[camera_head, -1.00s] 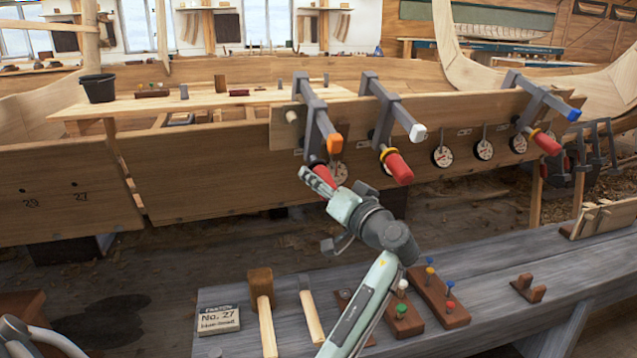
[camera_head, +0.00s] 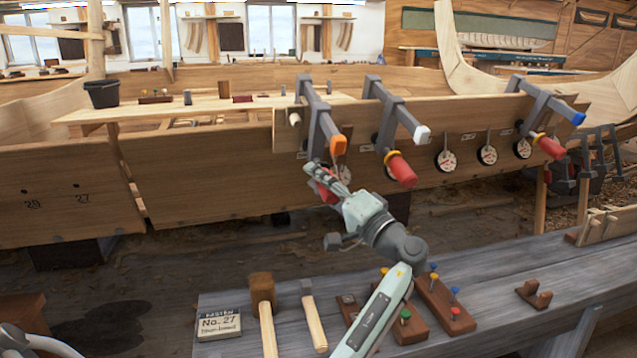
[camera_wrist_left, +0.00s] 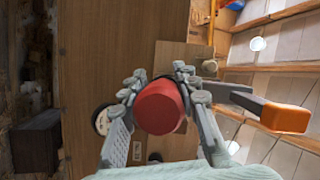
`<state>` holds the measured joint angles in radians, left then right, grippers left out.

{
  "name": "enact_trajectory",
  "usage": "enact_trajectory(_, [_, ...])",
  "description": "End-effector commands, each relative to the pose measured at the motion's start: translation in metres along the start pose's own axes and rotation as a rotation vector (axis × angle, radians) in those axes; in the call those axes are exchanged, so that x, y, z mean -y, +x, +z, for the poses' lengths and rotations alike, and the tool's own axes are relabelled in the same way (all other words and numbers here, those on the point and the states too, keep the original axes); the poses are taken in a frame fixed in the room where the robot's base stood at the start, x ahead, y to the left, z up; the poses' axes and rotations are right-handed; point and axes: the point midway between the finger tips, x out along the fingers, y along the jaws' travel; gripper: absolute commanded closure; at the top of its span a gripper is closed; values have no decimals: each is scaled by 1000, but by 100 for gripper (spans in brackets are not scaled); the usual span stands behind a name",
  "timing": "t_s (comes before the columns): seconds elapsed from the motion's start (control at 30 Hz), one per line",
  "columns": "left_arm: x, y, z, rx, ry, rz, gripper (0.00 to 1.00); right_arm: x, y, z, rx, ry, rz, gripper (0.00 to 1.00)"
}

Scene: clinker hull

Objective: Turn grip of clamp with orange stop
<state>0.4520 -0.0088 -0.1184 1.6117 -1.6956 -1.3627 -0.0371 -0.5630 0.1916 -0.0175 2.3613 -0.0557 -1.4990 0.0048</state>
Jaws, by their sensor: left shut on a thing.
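The clamp with the orange stop (camera_head: 338,145) hangs over the top edge of the hull plank. Its orange stop also shows at the right in the left wrist view (camera_wrist_left: 285,117). Its red grip (camera_wrist_left: 160,106) sits between the fingers in the left wrist view. My left gripper (camera_head: 318,178) is shut on this red grip, one finger on each side. In the head view the fingers and palm hide most of the grip. My right gripper is not seen.
To the right are a clamp with a white stop (camera_head: 422,135) and red grip (camera_head: 401,169), and one with a blue stop (camera_head: 578,118). Round dials (camera_head: 446,160) hang on the plank. A grey bench (camera_head: 480,290) with mallets and pegged blocks lies in front.

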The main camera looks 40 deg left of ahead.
Motion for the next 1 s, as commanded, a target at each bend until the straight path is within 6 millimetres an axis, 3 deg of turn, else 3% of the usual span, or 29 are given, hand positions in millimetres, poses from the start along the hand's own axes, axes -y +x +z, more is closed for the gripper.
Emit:
enact_trajectory(0.47, [-1,-1,0,-2,13,-2,99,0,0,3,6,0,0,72])
enact_trajectory(0.5, [-1,-1,0,-2,13,-2,66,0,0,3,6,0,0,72])
enact_trajectory(0.63, [-1,-1,0,-2,12,-3,50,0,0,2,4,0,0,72])
enact_trajectory(1.0, [0,0,0,-1,-12,6,47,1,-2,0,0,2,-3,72])
